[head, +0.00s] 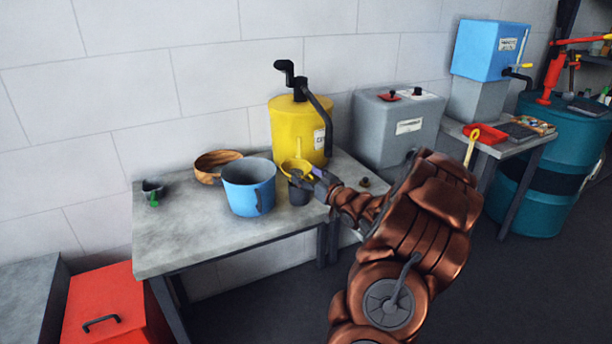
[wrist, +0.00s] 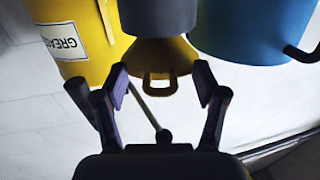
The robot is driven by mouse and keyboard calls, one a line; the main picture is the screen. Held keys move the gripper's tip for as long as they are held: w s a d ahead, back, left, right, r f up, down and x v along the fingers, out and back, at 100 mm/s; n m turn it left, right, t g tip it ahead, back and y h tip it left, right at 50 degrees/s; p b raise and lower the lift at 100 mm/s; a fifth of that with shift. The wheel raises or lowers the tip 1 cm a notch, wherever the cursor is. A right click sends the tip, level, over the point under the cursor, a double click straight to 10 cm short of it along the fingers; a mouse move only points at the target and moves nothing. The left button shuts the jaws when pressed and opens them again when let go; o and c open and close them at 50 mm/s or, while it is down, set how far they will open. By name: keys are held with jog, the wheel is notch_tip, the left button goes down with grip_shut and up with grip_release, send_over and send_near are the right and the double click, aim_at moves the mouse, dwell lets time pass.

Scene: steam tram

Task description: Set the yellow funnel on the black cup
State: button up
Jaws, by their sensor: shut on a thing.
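The yellow funnel (head: 296,167) is right above the mouth of the black cup (head: 299,196), near the right end of the grey table. My gripper (head: 305,178) reaches in from the right and is shut on the funnel. In the wrist view, which is upside down, the fingertips (wrist: 160,75) flank the wide part of the funnel (wrist: 160,60), with its small loop handle between them. The dark cup (wrist: 158,16) adjoins the funnel there. The funnel's lower part is hidden, so I cannot tell whether it rests on the cup.
A blue bucket (head: 248,187) stands left of the cup, with a wooden bowl (head: 214,168) beyond it. A yellow grease drum (head: 284,122) with a black pump is close behind. The table's front left is clear.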

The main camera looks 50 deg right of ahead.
jog(key=shift+f, duration=0.5)
grip_shut()
jog(key=shift+s, duration=0.15)
jog(key=shift+s+a+f+b, duration=0.1)
jog(key=shift+s+f+b, duration=0.2)
jog(key=shift+s+b, duration=0.15)
jog(key=o, duration=1.1)
grip_release()
jog(key=shift+s, duration=0.1)
jog(key=shift+s+a+r, duration=0.1)
jog(key=shift+s+r, duration=0.1)
jog(key=shift+s, duration=0.55)
jog(key=shift+s+a+r, duration=0.15)
jog(key=shift+s, duration=0.65)
jog(key=shift+s+a+r, duration=0.1)
jog(key=shift+s+r, duration=0.1)
jog(key=shift+s, duration=0.55)
jog(key=shift+s, duration=0.1)
